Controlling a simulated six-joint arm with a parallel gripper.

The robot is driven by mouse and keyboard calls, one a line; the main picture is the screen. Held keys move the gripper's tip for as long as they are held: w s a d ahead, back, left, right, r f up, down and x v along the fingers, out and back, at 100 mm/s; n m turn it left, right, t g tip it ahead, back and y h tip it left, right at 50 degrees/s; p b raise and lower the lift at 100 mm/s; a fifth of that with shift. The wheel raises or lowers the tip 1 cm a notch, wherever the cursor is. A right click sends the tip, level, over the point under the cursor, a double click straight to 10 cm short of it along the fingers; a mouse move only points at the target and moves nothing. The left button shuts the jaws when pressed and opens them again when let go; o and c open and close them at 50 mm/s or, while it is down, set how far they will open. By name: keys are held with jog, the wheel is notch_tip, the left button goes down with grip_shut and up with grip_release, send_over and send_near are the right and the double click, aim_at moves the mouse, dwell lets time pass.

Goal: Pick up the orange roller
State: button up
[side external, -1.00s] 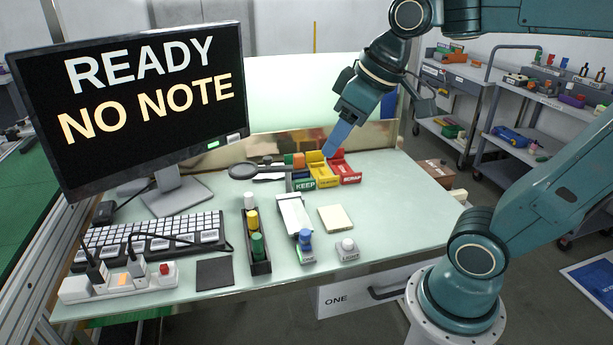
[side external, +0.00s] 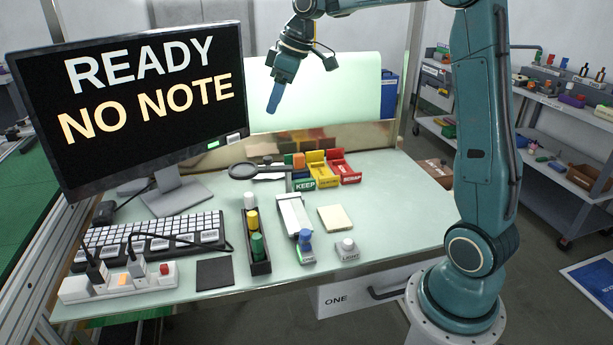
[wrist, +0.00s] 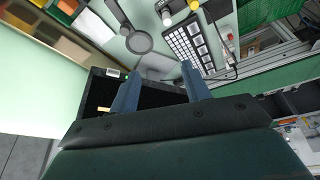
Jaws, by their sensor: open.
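A small orange piece (side external: 298,160), which looks like the orange roller, sits at the back of the green KEEP tray (side external: 303,185). Its exact shape is too small to tell. My gripper (side external: 273,107) hangs in the air above the back of the bench, up and to the left of the orange piece, apart from everything. In the wrist view my gripper (wrist: 160,88) shows two blue fingers spread apart with nothing held between them.
A yellow tray (side external: 323,172) and a red SCRAP tray (side external: 345,170) stand beside the KEEP tray. A magnifier (side external: 243,171) reaches out on its left. The monitor (side external: 130,110) stands at left. A black holder (side external: 257,255) carries bottles.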

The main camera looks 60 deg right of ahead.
jog(key=w+d+f+n, duration=0.1)
jog(key=w+d+f, duration=0.25)
jog(key=d, duration=0.25)
jog(key=w+d+f+n, duration=0.1)
jog(key=w+d+f, duration=0.1)
jog(key=d+f, duration=0.25)
jog(key=n+y, duration=0.2)
send_over(299, 155)
jog(key=s+d, duration=0.2)
jog(key=shift+g, duration=0.3)
jog(key=shift+w+a+f, duration=0.1)
jog(key=shift+w+f, duration=0.05)
jog(key=shift+f, duration=3.2)
jog(key=shift+w+f, duration=0.1)
jog(key=shift+f, duration=3.25)
jog(key=shift+x, duration=3.1)
grip_shut()
